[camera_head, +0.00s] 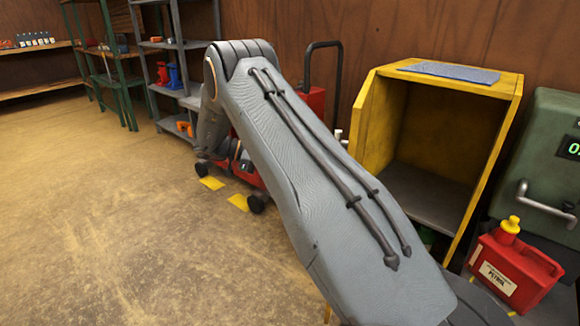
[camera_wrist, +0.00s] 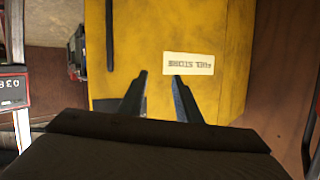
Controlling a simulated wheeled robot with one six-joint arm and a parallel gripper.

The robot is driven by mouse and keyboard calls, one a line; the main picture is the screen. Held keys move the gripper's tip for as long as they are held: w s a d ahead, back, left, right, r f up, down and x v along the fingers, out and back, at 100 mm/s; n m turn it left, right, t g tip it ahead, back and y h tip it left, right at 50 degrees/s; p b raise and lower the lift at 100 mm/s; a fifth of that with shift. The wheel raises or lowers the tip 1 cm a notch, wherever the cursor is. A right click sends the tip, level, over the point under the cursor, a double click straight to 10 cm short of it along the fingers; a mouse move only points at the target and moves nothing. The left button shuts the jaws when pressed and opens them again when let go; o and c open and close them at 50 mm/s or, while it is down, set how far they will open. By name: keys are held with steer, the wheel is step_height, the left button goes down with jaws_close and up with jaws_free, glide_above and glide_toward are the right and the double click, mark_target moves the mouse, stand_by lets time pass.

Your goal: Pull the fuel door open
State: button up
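The yellow fuel store cabinet (camera_head: 374,105) stands right of centre in the head view, its front uncovered so that the empty inside and grey floor show. In the wrist view a yellow panel (camera_wrist: 205,35) with an upside-down "FUEL STORE" label (camera_wrist: 188,63) fills the middle. A dark upright bar, like a handle (camera_wrist: 109,35), is on its left part. My gripper (camera_wrist: 161,75) has its two fingers apart with nothing between them, pointing at the panel near the label, right of the bar. I cannot tell whether they touch. In the head view my arm hides the gripper.
A red petrol can (camera_head: 512,268) with a yellow cap stands right of the cabinet, before a green box (camera_head: 545,130) with a handle. A red wheeled machine (camera_head: 247,165) is behind my arm. Shelves (camera_head: 190,60) line the back left. The floor (camera_head: 120,220) at left is clear.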

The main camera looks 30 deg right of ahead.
steer(key=w+a+b, duration=0.1)
steer(key=w+b, duration=0.5)
steer(key=shift+r, duration=0.2)
stand_by(0.4)
steer(key=shift+a, duration=0.1)
steer(key=shift+c, duration=0.3)
